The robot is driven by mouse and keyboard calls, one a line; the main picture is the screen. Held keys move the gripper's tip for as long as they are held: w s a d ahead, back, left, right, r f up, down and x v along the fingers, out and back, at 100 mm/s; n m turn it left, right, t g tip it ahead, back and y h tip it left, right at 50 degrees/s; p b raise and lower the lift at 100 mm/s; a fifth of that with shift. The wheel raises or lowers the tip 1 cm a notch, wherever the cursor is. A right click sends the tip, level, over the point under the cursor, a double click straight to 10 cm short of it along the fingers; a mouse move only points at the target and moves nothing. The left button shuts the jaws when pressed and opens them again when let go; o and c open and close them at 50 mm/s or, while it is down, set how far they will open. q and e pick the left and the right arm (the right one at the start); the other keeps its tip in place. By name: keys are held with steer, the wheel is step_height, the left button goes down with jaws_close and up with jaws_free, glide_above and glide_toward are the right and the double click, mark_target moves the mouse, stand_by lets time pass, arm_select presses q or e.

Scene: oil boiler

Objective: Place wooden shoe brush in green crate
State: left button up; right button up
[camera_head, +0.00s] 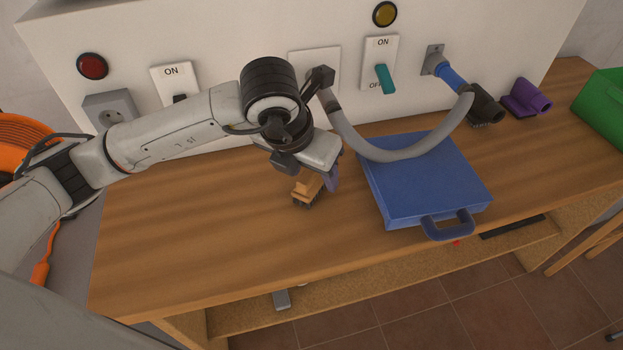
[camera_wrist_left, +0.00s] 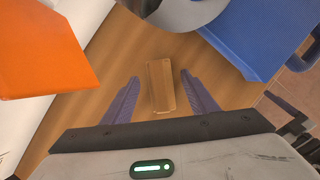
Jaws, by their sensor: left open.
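The wooden shoe brush (camera_head: 305,190) is a light wooden block with dark bristles below. It is at the workbench, left of the blue case. In the left wrist view the brush (camera_wrist_left: 161,86) shows between my two purple fingers, with gaps on both sides. My left gripper (camera_wrist_left: 160,80) is open and straddles the brush. In the head view the gripper (camera_head: 318,181) points down and partly hides the brush. The green crate (camera_head: 603,105) is at the far right of the bench, cut off by the picture edge.
A blue case (camera_head: 423,182) lies flat to the right of the brush, under a grey hose (camera_head: 395,153). A dark nozzle (camera_head: 485,105) and a purple nozzle (camera_head: 530,97) lie toward the crate. A switch panel (camera_head: 220,45) stands behind. The bench front left is bare.

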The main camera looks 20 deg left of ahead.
arm_select(q)
steer(key=c, duration=1.2)
steer(key=shift+r, duration=0.1)
